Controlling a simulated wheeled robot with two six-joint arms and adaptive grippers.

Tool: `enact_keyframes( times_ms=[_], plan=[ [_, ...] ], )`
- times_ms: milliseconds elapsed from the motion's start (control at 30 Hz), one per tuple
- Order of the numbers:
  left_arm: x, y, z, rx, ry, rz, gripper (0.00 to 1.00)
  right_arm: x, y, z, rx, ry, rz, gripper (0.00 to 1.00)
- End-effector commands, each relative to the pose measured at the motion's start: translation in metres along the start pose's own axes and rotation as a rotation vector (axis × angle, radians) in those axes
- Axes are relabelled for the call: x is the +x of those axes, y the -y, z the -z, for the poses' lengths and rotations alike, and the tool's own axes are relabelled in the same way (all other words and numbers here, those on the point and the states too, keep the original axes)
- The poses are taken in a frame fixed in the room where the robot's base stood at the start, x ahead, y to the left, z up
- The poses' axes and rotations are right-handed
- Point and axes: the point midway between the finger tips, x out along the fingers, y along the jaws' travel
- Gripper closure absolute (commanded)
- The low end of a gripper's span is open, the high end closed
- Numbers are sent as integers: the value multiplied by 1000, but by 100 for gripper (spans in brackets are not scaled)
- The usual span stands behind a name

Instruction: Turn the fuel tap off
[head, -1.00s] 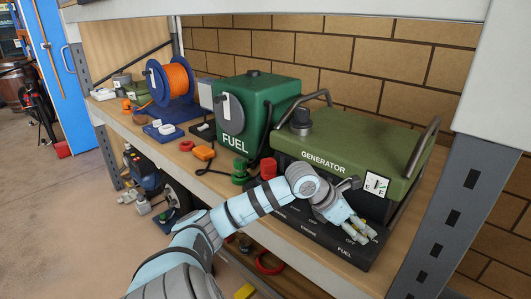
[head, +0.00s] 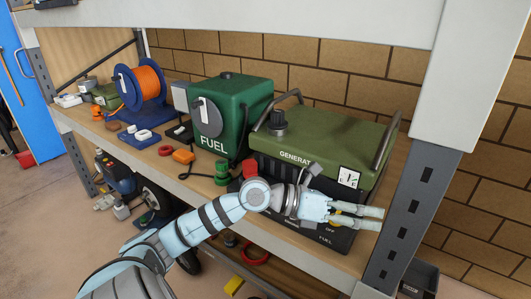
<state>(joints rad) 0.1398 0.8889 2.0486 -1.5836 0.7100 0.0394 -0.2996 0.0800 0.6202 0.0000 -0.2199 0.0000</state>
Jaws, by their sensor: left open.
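The green generator (head: 345,143) stands on the shelf, with a dark control panel (head: 333,241) along its front base. The words OFF and FUEL show at the panel's right end. A small yellow part (head: 346,222) there, possibly the fuel tap's handle, is mostly hidden by my left gripper (head: 376,217). That gripper is open, its fingers pointing right across the panel's right end. I cannot tell whether they touch the yellow part or how it is turned. My right gripper is not in view.
A green FUEL tank (head: 247,103) with a grey dial stands left of the generator. An orange cable reel (head: 148,85) is farther left. A grey shelf post (head: 412,205) rises close to the right of my left gripper. Red and green caps (head: 222,172) sit before the tank.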

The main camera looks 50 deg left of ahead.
Motion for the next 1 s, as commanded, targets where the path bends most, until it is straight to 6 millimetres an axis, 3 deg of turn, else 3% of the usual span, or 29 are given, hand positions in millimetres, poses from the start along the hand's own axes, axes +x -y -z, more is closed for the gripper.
enact_keyframes(
  times_ms=[133, 200, 300, 433, 533, 700, 1000],
  plan=[
    [-1, 36, -20, -277, 266, 175, 42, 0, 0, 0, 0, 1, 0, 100],
    [-12, 40, -36, -480, 443, 238, 42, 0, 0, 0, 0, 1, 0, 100],
    [-31, 25, -48, -724, 641, 263, 42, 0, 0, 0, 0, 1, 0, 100],
    [-52, -6, -43, -994, 837, 235, 42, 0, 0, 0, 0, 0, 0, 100],
    [-68, -36, -24, -1208, 975, 173, 42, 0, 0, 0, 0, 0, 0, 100],
    [-82, -67, 8, -1423, 1100, 75, 42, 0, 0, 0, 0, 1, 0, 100],
    [-101, -105, 91, -1777, 1262, -169, 42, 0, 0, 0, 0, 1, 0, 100]
  ],
)
